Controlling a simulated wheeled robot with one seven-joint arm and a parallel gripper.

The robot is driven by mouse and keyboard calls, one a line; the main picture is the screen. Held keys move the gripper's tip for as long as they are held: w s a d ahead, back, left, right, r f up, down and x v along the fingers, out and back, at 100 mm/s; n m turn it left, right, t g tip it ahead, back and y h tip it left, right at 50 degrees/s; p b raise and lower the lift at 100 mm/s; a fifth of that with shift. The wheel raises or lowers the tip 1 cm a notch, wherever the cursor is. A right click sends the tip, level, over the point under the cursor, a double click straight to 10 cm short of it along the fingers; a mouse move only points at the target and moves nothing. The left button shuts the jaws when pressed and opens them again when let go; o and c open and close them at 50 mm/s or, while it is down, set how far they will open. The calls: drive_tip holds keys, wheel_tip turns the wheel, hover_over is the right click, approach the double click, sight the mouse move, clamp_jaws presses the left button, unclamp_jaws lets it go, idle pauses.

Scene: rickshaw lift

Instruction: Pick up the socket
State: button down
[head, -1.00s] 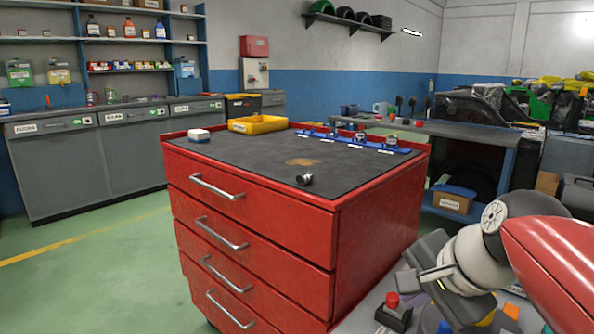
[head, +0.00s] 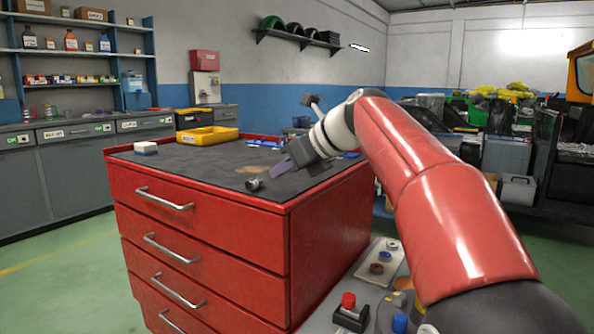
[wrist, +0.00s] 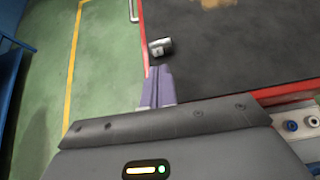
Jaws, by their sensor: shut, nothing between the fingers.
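The socket (head: 254,184), a small dark metallic cylinder, lies on its side on the black mat (head: 200,170) of the red cabinet, near its front edge. It also shows in the wrist view (wrist: 159,47), just beyond the fingertips and apart from them in the picture. My gripper (head: 275,172) reaches in from the right, a little right of the socket. Its purple-grey fingers (wrist: 158,72) are together with nothing between them. How high the tips are above the mat is hard to tell.
A blue rack (head: 347,154) is partly hidden behind my gripper. The red cabinet (head: 215,220) has a raised red rim. The mat left of the socket is clear.

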sight(253, 179)
drive_tip(key=w+a, duration=0.1)
drive_tip(key=a, duration=0.1)
drive_tip(key=w+a, duration=0.2)
drive_tip(key=shift+w+a+p, duration=0.15)
drive_tip(key=shift+w+p, duration=0.05)
drive_tip(key=shift+p, duration=0.15)
drive_tip(key=shift+w+a+f+b, duration=0.1)
drive_tip(key=shift+a+f+b, duration=0.1)
drive_tip(key=shift+f, duration=0.15)
drive_tip(key=shift+w+a+f+b, duration=0.1)
drive_tip(key=shift+f+b, duration=0.1)
drive_tip(key=shift+f, duration=0.1)
drive_tip(key=shift+d+f, duration=0.1)
drive_tip(key=shift+f, duration=0.05)
drive_tip(key=shift+f, duration=0.15)
drive_tip(key=shift+s+d, duration=0.1)
drive_tip(key=s+d, duration=0.4)
drive_tip(key=d, duration=0.1)
drive_tip(key=shift+s+d, duration=0.25)
drive_tip(key=shift+d, duration=0.1)
